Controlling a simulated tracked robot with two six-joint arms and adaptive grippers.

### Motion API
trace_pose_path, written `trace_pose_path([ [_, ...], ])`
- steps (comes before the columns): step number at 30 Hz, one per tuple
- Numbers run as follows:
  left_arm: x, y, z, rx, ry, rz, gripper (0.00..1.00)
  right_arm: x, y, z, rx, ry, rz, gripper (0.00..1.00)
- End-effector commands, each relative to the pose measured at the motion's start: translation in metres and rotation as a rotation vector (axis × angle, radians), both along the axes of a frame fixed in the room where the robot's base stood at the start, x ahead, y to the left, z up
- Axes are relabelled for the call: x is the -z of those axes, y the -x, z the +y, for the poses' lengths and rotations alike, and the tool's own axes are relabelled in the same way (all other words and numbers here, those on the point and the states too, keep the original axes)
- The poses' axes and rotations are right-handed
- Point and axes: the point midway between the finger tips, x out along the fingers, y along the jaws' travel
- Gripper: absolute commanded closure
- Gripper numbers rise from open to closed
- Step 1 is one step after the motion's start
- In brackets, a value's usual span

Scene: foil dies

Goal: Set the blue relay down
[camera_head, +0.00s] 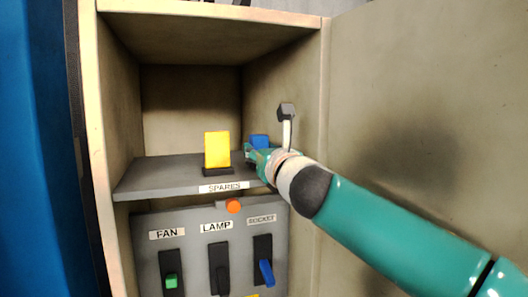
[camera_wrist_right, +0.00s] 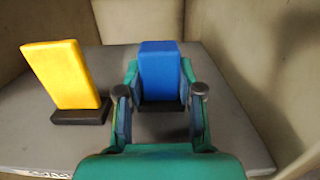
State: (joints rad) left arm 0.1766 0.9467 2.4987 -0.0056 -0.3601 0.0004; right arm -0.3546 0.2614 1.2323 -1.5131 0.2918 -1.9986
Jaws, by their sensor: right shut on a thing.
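The blue relay (camera_wrist_right: 160,68) is between the fingers of my right gripper (camera_wrist_right: 160,92), which is shut on it. In the head view only the top of the blue relay (camera_head: 259,141) shows, behind my right gripper (camera_head: 258,157) over the right part of the spares shelf (camera_head: 150,178). The relay looks upright, with its dark base down close to the shelf. I cannot tell whether the base touches it. My left gripper is in neither view.
A yellow relay (camera_head: 217,149) stands on the shelf to the left, apart from the blue one. The cabinet's right wall is close to my right gripper. Below the shelf is a panel (camera_head: 193,262) with fan, lamp and socket switches and an orange light (camera_head: 233,206).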

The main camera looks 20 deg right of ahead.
Motion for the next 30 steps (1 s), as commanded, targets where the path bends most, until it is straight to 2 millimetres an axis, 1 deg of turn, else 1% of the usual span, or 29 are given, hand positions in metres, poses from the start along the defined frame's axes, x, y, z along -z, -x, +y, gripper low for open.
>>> trace_pose_path([
  [11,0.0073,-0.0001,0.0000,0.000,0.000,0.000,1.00,0.0075,0.0001,-0.0001,0.000,0.000,0.000,1.00],
  [12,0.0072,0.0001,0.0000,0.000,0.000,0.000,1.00,0.0074,0.0001,-0.0001,0.000,0.000,0.000,0.62],
  [17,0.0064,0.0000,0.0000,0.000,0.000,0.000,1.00,0.0067,0.0001,-0.0002,0.000,0.000,0.000,0.35],
  [26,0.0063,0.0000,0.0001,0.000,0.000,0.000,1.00,0.0072,0.0002,-0.0004,0.001,0.000,0.001,0.34],
  [30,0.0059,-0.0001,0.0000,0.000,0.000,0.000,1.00,0.0072,0.0055,-0.0005,0.000,0.000,0.001,0.34],
])
